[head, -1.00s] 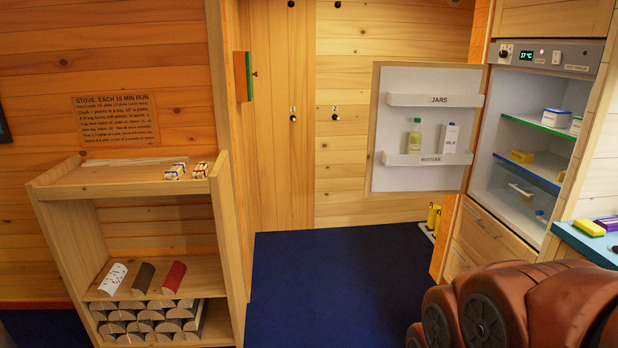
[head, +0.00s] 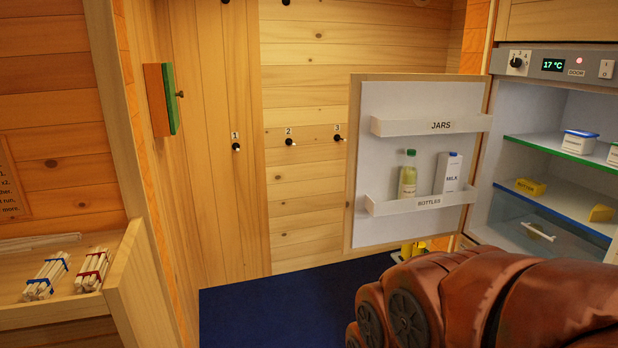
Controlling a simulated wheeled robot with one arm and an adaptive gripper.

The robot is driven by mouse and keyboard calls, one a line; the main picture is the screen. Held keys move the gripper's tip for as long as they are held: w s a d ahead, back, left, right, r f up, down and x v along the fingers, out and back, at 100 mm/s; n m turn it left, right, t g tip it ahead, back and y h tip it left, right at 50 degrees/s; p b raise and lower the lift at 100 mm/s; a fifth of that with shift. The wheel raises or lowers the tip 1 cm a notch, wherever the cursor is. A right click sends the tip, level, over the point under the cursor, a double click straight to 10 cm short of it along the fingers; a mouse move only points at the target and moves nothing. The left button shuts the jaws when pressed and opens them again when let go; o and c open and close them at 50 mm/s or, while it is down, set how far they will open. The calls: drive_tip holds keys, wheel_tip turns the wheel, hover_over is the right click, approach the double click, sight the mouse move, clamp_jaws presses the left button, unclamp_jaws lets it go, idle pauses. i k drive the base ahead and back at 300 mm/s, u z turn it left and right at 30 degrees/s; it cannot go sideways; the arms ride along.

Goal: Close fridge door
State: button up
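The fridge door (head: 410,110) stands wide open, swung out to the left of the fridge, its inner side facing me. Its upper rack (head: 400,127) is labelled JARS. Its lower rack (head: 385,208) is labelled BOTTLES and holds a green-yellow bottle (head: 407,180) and a milk carton (head: 449,173). The open fridge (head: 558,98) is at the right, with a panel (head: 560,65) reading 17 °C and a red light by the word DOOR. My reddish-brown arm crosses the lower right, in front of the fridge's lower part. My gripper is not in view.
Numbered hooks (head: 290,142) line the back wall.

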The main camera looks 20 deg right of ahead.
sight(389, 115)
drive_tip(key=u, duration=0.05)
drive_tip(key=i, duration=3.9)
drive_tip(key=u, duration=0.15)
